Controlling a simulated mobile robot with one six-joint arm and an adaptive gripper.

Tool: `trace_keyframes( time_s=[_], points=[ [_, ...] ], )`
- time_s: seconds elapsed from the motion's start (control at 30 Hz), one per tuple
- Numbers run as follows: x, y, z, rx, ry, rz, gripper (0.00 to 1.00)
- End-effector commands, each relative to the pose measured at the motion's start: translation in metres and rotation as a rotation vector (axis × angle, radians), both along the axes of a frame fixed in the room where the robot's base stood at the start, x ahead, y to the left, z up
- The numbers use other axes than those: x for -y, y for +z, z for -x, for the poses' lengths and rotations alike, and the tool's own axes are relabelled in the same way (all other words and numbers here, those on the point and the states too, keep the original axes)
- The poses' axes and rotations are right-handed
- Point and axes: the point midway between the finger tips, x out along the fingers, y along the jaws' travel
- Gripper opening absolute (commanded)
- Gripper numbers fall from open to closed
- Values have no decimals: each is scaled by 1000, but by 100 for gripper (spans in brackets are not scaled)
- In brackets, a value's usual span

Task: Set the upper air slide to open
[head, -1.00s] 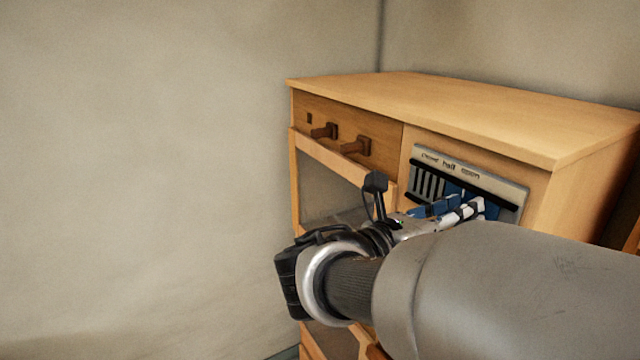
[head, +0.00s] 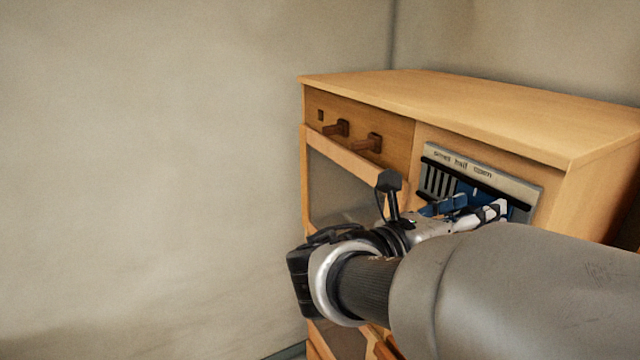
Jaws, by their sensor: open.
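The upper air slide sits in a grey metal panel (head: 520,184) on the cabinet's front, under a label strip with "half" and "open" legible and a less clear word at its left. Dark vertical slots (head: 437,182) show at the panel's left. A blue slide plate (head: 468,190) shows right of them, between black rails, partly covered by my gripper. My gripper (head: 478,210) is open in front of the panel's lower part, its fingers pointing right. Whether a finger touches the slide cannot be told. Any handle on the slide is hidden.
The wooden cabinet (head: 490,105) has two dark wooden knobs (head: 367,143) on its upper left and a glass-like pane (head: 335,190) below. My arm covers the lower right front. Walls stand behind and left; the space left of the cabinet looks clear.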

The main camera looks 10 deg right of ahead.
Motion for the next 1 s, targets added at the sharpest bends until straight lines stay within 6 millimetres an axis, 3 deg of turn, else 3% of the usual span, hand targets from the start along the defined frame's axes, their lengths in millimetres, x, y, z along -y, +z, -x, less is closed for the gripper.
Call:
trace_keyframes(
  time_s=[0.17, 0.6, 0.8, 1.0],
  points=[
    [-19, 0, 5, 0, 6, 0, 45],
    [-98, 0, 33, -1, 5, 1, 45],
    [-111, 0, 40, -1, 0, 0, 45],
    [-112, 0, 40, -1, -1, 0, 45]
  ],
)
